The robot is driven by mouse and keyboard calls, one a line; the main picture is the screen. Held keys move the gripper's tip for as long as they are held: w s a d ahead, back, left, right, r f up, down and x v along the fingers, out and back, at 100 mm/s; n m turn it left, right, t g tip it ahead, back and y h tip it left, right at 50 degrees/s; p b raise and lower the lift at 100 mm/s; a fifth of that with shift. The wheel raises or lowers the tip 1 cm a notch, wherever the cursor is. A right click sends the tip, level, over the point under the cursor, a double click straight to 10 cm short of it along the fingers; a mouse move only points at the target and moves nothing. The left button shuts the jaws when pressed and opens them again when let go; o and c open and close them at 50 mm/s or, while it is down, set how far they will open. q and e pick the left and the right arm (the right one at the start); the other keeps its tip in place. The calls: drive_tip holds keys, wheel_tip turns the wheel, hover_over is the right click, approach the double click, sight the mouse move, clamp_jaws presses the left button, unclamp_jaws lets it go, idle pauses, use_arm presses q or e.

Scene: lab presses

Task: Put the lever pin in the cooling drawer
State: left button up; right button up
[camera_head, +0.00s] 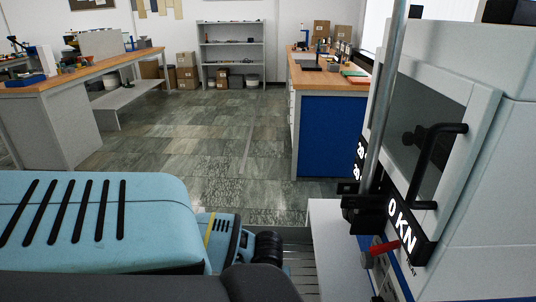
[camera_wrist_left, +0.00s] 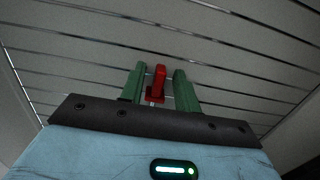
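In the left wrist view my left gripper (camera_wrist_left: 160,78) has two green fingers standing apart. A red piece with a short bit of metal shaft, seemingly the lever pin (camera_wrist_left: 158,80), shows between them, with a narrow gap visible on each side. Whether it touches the surface beyond is unclear. That grey slatted surface (camera_wrist_left: 220,45) fills the background; I cannot tell if it is the cooling drawer. In the head view my left arm comes in at lower left and its fingertips are hidden. My right gripper is not in view.
A grey-white press (camera_head: 480,170) with a dark window, black handle and red lever (camera_head: 384,254) stands close on the right. A wooden-topped bench with a blue side (camera_head: 335,135) is beyond it. Another bench (camera_head: 90,72) stands left, shelves (camera_head: 232,42) behind. The middle floor is clear.

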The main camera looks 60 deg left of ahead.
use_arm(q)
drive_tip(key=shift+r, duration=0.1)
wheel_tip(320, 180, up, 12)
drive_tip(key=p, duration=0.2)
drive_tip(key=shift+s+d, duration=0.2)
drive_tip(key=shift+d, duration=0.2)
